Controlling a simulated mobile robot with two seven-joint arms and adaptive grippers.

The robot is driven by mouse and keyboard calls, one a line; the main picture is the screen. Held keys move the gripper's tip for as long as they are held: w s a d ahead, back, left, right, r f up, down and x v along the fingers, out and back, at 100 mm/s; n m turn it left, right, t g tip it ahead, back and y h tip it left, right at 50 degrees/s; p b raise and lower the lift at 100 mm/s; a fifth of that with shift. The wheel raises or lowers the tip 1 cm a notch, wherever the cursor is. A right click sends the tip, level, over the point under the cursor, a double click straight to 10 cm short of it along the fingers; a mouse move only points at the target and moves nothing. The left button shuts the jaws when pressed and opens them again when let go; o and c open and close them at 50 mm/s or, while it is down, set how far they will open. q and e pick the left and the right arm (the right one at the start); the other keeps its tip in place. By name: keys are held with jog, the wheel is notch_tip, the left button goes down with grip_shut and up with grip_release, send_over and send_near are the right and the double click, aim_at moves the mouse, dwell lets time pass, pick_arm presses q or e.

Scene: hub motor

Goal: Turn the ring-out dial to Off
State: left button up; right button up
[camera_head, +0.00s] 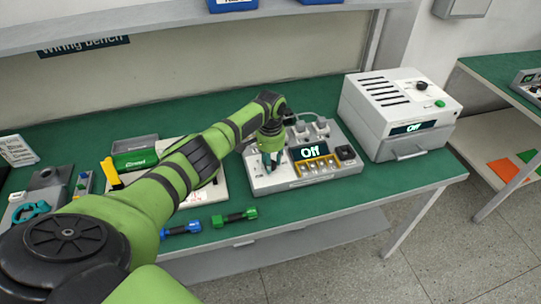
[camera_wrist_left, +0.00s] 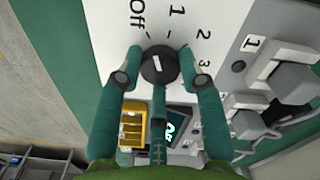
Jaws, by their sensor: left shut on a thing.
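My left gripper (camera_head: 271,160) reaches down onto the left part of a light grey test box (camera_head: 296,183) on the green bench. In the left wrist view the fingers (camera_wrist_left: 160,75) are shut on a round black dial (camera_wrist_left: 159,63) with a white mark on top. The labels Off, 1, 2 and 3 are printed around it; I cannot tell exactly which one the mark points to. My right gripper is not in view.
A white vented unit (camera_head: 400,105) with a black knob, a green button and its own "Off" display stands at the right. A green and a blue dumbbell-shaped tool (camera_head: 234,217) lie at the front edge. Sockets with plugs (camera_head: 312,128) are behind the box's display.

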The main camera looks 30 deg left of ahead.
pick_arm(q)
jog(key=shift+n+p, duration=0.55)
jog(key=shift+n, duration=0.45)
jog(key=shift+f, duration=0.1)
jog(key=o, duration=1.1)
jog(key=shift+o, duration=0.2)
notch_tip(320, 180, up, 12)
